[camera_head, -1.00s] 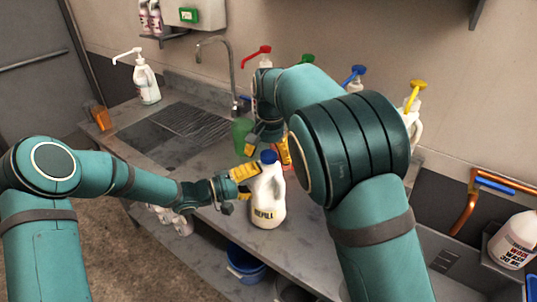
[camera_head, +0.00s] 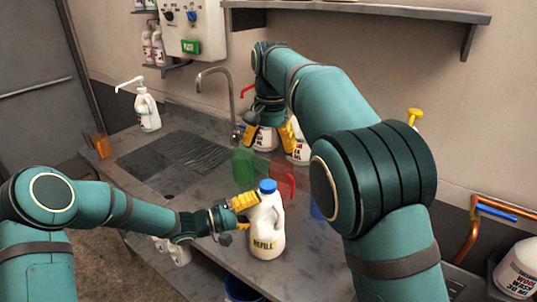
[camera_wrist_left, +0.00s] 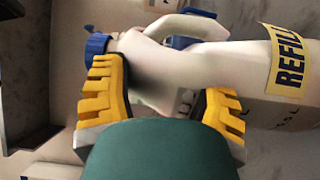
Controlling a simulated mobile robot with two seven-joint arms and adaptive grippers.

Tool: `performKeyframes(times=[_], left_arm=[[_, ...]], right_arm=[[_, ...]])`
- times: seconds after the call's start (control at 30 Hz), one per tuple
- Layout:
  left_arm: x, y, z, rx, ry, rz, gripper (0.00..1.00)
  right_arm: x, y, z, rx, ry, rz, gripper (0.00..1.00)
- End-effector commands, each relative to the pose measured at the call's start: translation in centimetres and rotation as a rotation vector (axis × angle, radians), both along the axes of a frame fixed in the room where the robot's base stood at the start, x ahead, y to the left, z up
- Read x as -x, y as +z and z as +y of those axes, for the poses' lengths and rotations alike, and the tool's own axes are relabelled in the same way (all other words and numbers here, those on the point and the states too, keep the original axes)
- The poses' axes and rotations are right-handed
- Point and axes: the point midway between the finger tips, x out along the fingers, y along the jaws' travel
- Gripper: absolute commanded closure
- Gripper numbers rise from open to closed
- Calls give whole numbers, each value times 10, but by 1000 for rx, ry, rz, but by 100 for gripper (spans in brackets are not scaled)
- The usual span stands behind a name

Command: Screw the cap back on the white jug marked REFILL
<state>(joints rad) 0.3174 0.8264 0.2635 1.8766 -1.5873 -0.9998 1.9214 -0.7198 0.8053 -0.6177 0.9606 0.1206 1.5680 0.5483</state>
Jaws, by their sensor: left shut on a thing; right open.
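The white jug marked REFILL (camera_head: 265,240) stands upright on the grey counter. A blue cap (camera_head: 267,186) sits on its mouth; how tight it is, I cannot tell. My left gripper (camera_head: 246,213) is shut on the jug's upper part from the left. In the left wrist view, the yellow fingers of my left gripper (camera_wrist_left: 165,95) straddle the jug (camera_wrist_left: 245,70) below its neck, with the blue cap (camera_wrist_left: 97,44) at upper left. My right gripper (camera_head: 269,142) is open and empty, pointing down, behind and above the jug, apart from the cap.
Green (camera_head: 243,162) and red (camera_head: 281,178) see-through cups stand behind the jug, with part of a blue one (camera_head: 316,209) at right. White containers (camera_head: 300,153) stand near the wall by my right gripper. A sink tap (camera_head: 231,95) rises behind.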

Motion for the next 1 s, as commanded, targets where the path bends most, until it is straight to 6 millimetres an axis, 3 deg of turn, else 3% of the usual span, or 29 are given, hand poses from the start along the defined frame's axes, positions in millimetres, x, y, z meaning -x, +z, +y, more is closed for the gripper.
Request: performKeyframes(times=[0.27, 0.3, 0.37, 0.77, 1.0], left_arm=[[1, -3, 0, -4, -1, 6, 100], [1, -3, 0, -4, -1, 6, 22], [1, -3, 0, -3, -1, 5, 3], [2, -1, 5, -1, 0, 1, 3], [15, -1, 42, -3, 4, 1, 3]], right_arm=[[0, 1, 0, 0, 0, 0, 25], [0, 1, 0, 0, 0, 0, 25], [0, 1, 0, 0, 0, 0, 25], [0, 1, 0, 0, 1, 0, 25], [0, 1, 0, 0, 1, 0, 25]])
